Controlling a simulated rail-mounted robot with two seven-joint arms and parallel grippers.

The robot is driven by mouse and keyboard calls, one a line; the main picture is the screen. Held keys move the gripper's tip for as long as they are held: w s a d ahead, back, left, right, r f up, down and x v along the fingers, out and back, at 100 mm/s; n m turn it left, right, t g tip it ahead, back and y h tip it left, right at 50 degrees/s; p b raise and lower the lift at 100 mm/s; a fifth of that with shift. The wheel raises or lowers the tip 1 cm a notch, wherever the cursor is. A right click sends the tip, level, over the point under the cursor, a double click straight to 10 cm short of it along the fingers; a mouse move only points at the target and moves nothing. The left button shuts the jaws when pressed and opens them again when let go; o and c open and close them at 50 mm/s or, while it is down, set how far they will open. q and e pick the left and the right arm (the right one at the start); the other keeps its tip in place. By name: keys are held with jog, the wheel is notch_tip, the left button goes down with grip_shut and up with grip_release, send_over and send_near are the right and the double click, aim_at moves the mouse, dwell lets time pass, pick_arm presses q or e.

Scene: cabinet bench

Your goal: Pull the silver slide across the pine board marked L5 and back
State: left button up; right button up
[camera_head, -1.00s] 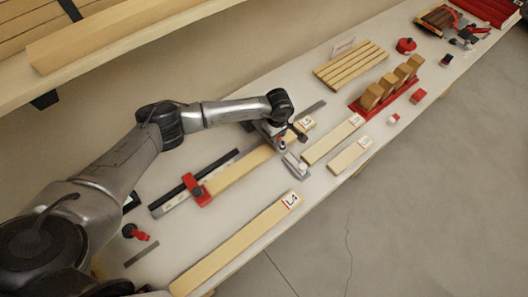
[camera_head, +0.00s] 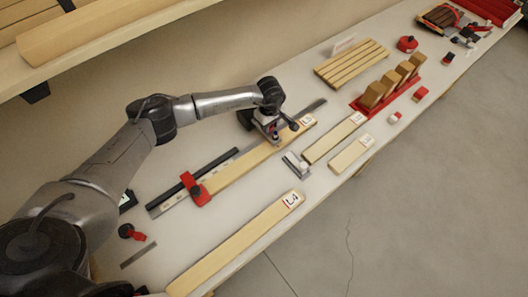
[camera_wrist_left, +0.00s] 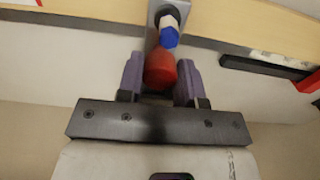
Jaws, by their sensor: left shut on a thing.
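The pine board marked L5 (camera_head: 240,165) lies slantwise on the bench, its label at the far right end. My left gripper (camera_head: 271,134) is over the back edge of this board. The wrist view shows its two purple-grey fingers (camera_wrist_left: 160,82) shut on a red knob (camera_wrist_left: 160,68). The knob is in line with the silver slide (camera_wrist_left: 167,12), which lies across the board (camera_wrist_left: 100,14) and carries a blue hexagonal tip (camera_wrist_left: 168,36). In the head view the gripper hides most of the slide. My right gripper is not in view.
A red clamp (camera_head: 194,189) sits at the board's left end, by a dark rail (camera_head: 205,172). A grey metal piece (camera_head: 293,163) with a white knob stands in front. Board L4 (camera_head: 230,248) and two shorter boards (camera_head: 333,138) (camera_head: 350,156) lie nearer the front edge.

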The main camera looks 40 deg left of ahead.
pick_arm(q)
jog(key=shift+w+a+b, duration=0.25)
jog(key=shift+a+b, duration=0.3)
jog(key=shift+a, duration=0.55)
jog(key=shift+w+a+b, duration=0.25)
jog(key=shift+a+b, duration=0.3)
jog(key=shift+a, duration=0.55)
jog(key=o, duration=0.8)
jog(key=shift+r+p, duration=1)
jog(key=shift+r, duration=0.55)
notch_tip(320, 180, up, 6)
jog(key=p, duration=0.3)
